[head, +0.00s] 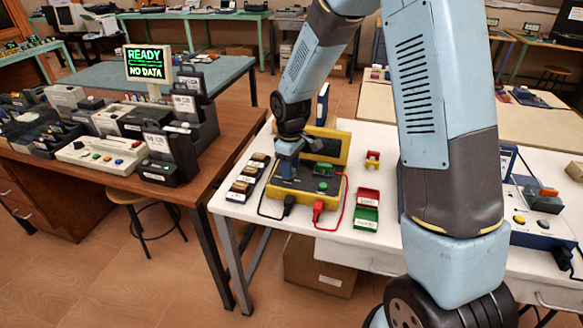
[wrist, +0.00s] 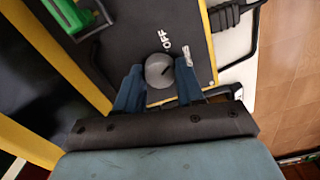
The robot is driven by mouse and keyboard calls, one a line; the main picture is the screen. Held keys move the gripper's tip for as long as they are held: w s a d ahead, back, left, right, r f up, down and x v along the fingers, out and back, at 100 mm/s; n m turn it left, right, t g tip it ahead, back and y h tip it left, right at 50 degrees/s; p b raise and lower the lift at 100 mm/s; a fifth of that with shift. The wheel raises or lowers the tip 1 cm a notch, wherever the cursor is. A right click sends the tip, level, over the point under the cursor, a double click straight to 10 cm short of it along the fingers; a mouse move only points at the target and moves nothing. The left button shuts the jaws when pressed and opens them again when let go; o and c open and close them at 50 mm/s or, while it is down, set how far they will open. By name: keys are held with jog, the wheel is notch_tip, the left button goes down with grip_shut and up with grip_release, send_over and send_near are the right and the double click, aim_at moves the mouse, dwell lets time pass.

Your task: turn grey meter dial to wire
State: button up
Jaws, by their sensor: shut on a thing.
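The meter (head: 333,190) is a dark box with yellow edges, open on the white table, with a raised yellow-edged lid behind it. In the wrist view its dark face (wrist: 125,45) carries a round grey dial (wrist: 159,70). The white word OFF (wrist: 167,40) is printed beyond the dial, and a small white mark (wrist: 187,55) lies to its right, too small to read. My gripper (wrist: 158,88) has its blue fingers on either side of the dial, shut on it. In the head view my gripper (head: 288,165) is over the meter's left part and hides the dial.
Black and red (head: 318,206) plugs sit at the meter's front. Small labelled boxes (head: 247,178) stand left, a red and green open box (head: 366,208) right. A green part (head: 323,170) is on the meter. A wooden desk with a READY screen (head: 147,64) is further left.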

jog(key=m, duration=0.4)
jog(key=shift+m, duration=0.3)
jog(key=m, duration=0.3)
jog(key=shift+m, duration=0.3)
jog(key=m, duration=0.3)
jog(key=shift+m, duration=2.1)
jog(key=o, duration=1)
jog(key=shift+o, duration=0.2)
notch_tip(320, 180, up, 14)
jog(key=shift+f, duration=0.15)
